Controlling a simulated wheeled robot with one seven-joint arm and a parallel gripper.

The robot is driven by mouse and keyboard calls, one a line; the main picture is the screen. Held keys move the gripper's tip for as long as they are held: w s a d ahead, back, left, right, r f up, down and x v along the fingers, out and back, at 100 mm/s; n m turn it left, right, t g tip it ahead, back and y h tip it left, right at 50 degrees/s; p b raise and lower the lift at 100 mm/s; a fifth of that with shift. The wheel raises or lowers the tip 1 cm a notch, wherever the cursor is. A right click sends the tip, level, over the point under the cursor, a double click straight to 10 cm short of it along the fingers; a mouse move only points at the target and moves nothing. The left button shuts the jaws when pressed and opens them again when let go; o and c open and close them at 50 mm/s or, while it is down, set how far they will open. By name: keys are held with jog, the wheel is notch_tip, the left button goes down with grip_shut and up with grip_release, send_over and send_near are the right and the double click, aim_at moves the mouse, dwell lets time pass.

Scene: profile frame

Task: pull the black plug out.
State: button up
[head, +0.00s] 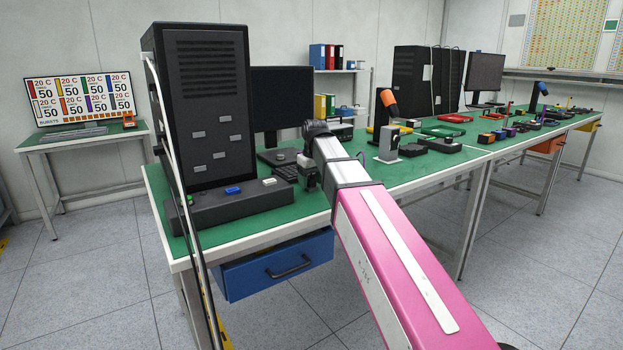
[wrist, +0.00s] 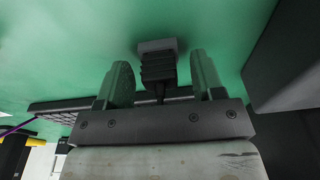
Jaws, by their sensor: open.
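The black plug (wrist: 158,70) shows in the wrist view as a ribbed black block against a grey piece (wrist: 157,45), with a thin dark cable at its near end. My gripper (wrist: 160,62) is open, one finger on each side of the plug, with a visible gap on both sides. In the head view my gripper (head: 308,175) is low over the green bench, right of the dark socket box (head: 240,207). I cannot make out the black plug there. The box carries a blue plug (head: 233,190), a white plug (head: 269,181) and a green one (head: 190,200).
A tall black computer case (head: 205,110) stands behind the box, with pale cables down its left side. A keyboard (head: 285,172) and a monitor (head: 282,100) are behind my gripper. A grey stand (head: 389,145) is to the right. A blue drawer (head: 275,265) hangs below the bench.

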aim_at(311, 178)
jog(key=c, duration=1)
jog(key=shift+r, duration=1.1)
jog(key=shift+r, duration=1.4)
jog(key=shift+r, duration=0.1)
